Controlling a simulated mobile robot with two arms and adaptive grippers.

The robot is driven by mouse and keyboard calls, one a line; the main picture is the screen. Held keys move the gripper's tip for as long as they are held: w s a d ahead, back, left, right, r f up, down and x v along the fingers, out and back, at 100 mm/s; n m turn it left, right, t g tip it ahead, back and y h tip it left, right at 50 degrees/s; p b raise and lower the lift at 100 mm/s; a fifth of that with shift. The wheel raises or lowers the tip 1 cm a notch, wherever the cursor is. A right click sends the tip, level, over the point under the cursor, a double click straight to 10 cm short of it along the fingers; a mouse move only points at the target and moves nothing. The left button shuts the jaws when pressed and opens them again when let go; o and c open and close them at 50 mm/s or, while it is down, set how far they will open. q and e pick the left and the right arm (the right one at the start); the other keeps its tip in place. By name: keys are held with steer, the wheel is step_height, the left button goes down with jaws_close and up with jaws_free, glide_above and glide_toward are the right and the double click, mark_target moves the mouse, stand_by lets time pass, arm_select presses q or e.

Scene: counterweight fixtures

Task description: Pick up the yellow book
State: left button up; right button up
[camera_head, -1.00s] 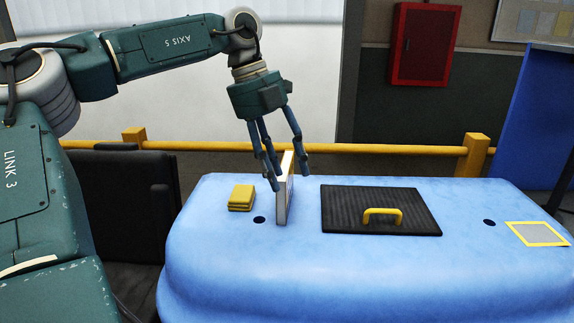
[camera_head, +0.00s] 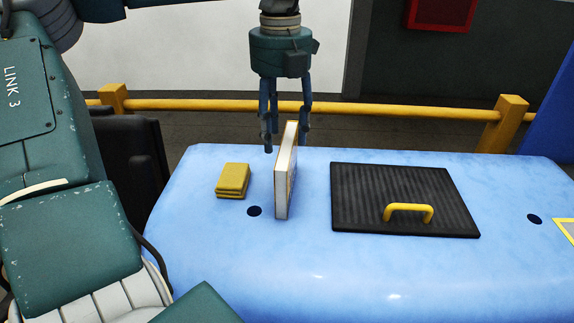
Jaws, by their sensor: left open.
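The yellow book (camera_head: 283,183) stands upright on the blue table, its pale page edges facing me and thin yellow cover edges showing. My left gripper (camera_head: 284,143) points straight down at the book's far upper end. Its fingers are open, with one on the left of the book and another on the right, partly behind it. I cannot tell whether any finger touches the book. My right gripper is not in view.
A folded yellow cloth (camera_head: 233,179) lies left of the book, near a dark hole (camera_head: 254,211). A black ribbed mat (camera_head: 350,215) with a yellow handle (camera_head: 408,208) lies to the right. A yellow rail (camera_head: 400,111) runs behind the blue table (camera_head: 240,270).

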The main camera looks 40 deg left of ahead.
mark_target(284, 143)
arm_select(q)
steer(key=f, duration=0.1)
steer(key=f+p, duration=0.1)
steer(key=f, duration=0.1)
steer(key=f+p, duration=0.1)
steer(key=shift+d+f, duration=0.25)
steer(key=shift+d, duration=0.1)
steer(key=shift+f, duration=0.5)
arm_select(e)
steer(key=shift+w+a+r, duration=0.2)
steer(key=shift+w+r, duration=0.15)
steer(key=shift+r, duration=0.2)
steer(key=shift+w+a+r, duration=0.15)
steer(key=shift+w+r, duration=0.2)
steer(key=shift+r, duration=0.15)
arm_select(q)
jaws_close()
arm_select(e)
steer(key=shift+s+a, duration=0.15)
